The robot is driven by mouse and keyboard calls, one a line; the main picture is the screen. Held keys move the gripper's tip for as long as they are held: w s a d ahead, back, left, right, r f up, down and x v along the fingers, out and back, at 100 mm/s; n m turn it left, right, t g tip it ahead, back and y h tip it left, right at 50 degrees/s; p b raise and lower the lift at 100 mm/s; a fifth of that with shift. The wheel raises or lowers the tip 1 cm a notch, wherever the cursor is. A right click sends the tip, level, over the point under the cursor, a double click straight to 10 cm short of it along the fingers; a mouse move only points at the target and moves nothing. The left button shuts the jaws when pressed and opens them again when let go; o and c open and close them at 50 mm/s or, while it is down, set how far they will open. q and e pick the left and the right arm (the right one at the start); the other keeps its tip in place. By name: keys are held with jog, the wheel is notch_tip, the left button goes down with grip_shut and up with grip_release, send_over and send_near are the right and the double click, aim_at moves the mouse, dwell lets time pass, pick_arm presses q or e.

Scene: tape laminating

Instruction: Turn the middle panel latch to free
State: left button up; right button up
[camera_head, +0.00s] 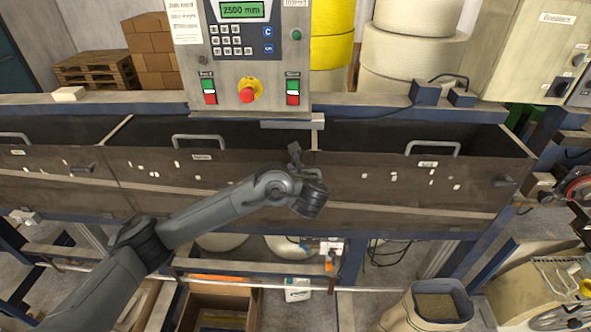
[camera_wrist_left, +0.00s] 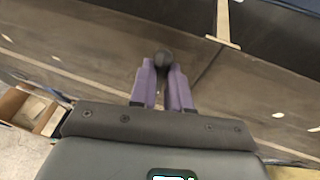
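The middle panel (camera_head: 220,177) is a brown board with a grey handle (camera_head: 198,140) on its top edge. My left arm reaches across its right end, hiding the middle latch in the head view. In the left wrist view a dark, round-ended latch (camera_wrist_left: 163,57) sits between the purple fingertips of my left gripper (camera_wrist_left: 163,68). The fingers are close together and appear closed on it. Its turn angle is hard to tell. My right gripper is in neither view.
The left panel has its own latch (camera_head: 83,168), and the right panel has one too (camera_head: 504,182). A control box (camera_head: 247,88) with red and green switches stands above the middle panel. A grey bin (camera_head: 436,303) and a cardboard box (camera_head: 222,306) are below.

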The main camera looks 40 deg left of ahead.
pick_arm(q)
jog(key=o, duration=0.4)
jog(key=shift+f, duration=0.1)
jog(key=shift+o, duration=0.2)
jog(key=shift+d, duration=0.1)
jog(key=v, duration=1)
jog(key=shift+s+d+r, duration=0.2)
